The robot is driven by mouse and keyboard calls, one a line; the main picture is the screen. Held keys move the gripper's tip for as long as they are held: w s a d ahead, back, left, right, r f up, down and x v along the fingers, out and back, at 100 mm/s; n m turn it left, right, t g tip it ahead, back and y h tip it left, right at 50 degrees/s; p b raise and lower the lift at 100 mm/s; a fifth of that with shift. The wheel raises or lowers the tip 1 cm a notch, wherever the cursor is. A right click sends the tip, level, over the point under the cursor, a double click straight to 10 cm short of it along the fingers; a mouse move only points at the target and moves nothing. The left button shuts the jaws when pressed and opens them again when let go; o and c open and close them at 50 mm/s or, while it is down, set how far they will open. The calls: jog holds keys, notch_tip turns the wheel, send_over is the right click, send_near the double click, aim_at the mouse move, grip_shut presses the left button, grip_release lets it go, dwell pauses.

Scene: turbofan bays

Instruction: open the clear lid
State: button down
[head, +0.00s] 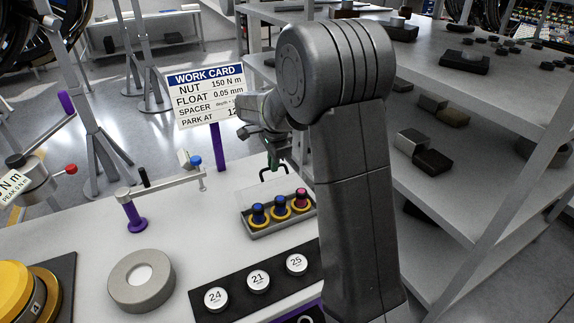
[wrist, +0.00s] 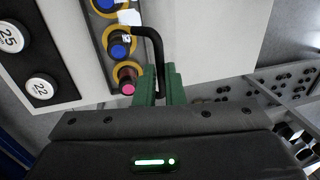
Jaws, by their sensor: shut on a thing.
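A grey tray (head: 282,228) on the white bench holds three knobbed pieces in yellow rings, two with blue tops and one with a pink top (head: 302,193). They also show in the wrist view, with the pink top (wrist: 128,88) nearest my gripper. A black bent handle (head: 272,171) stands above the tray's back side. The clear lid (head: 262,194) is faint, so its exact angle is hard to tell. My gripper (head: 274,163) is at the handle. In the wrist view its green fingers (wrist: 160,84) are shut on the black handle (wrist: 152,43).
My arm hides part of the bench right of the tray. Numbered round pieces (head: 258,281) lie in a dark strip in front. A grey ring (head: 141,281) and a purple post with a bar (head: 134,213) stand left. A work card (head: 206,95) stands behind; shelves (head: 470,110) are at right.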

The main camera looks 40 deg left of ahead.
jog(key=w+a+f, duration=0.3)
jog(key=w+a, duration=0.2)
jog(key=a, duration=0.4)
jog(key=shift+a+f+p, duration=0.25)
jog(key=shift+a+p, duration=0.1)
jog(key=shift+a, duration=0.05)
jog(key=c, duration=2)
grip_release()
jog(key=shift+w+a, duration=0.1)
jog(key=o, duration=0.5)
jog(key=shift+f, duration=0.15)
